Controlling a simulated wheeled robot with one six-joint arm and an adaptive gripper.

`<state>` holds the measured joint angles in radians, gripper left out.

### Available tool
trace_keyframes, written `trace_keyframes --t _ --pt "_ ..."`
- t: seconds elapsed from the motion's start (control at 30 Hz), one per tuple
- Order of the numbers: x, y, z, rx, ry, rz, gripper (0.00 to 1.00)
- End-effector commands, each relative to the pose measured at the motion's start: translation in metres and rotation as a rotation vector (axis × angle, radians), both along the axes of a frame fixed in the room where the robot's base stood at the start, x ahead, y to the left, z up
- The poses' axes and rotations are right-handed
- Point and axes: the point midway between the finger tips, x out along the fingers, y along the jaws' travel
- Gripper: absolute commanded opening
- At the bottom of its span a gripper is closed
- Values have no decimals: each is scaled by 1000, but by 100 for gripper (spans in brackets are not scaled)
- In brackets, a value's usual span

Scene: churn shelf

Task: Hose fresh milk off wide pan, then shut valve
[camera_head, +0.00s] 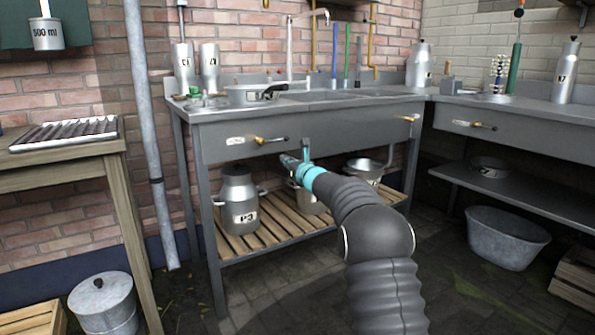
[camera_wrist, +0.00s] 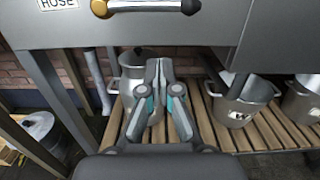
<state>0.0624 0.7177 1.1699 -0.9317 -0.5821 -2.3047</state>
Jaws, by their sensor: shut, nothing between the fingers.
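My gripper (camera_head: 298,155) is in front of the steel sink unit, just below its front panel. In the wrist view the gripper (camera_wrist: 159,65) has its fingers together with nothing between them. A wide, shallow pan (camera_head: 243,96) sits on the sink top at left. A black nozzle-like thing (camera_head: 275,90) lies at its right edge. I cannot make out milk.
Milk can P3 (camera_head: 238,205) and pots (camera_head: 365,172) stand on the slatted shelf (camera_head: 270,232) below. Another brass valve (camera_head: 476,125) is on the right counter. A grey pipe (camera_head: 150,140) rises at left. A tub (camera_head: 505,238) stands on the floor.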

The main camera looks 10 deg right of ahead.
Motion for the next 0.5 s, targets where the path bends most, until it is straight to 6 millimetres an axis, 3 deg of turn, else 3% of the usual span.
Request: trace_keyframes --t 0.5 --pt "-66 -27 -5 1 4 0 0"
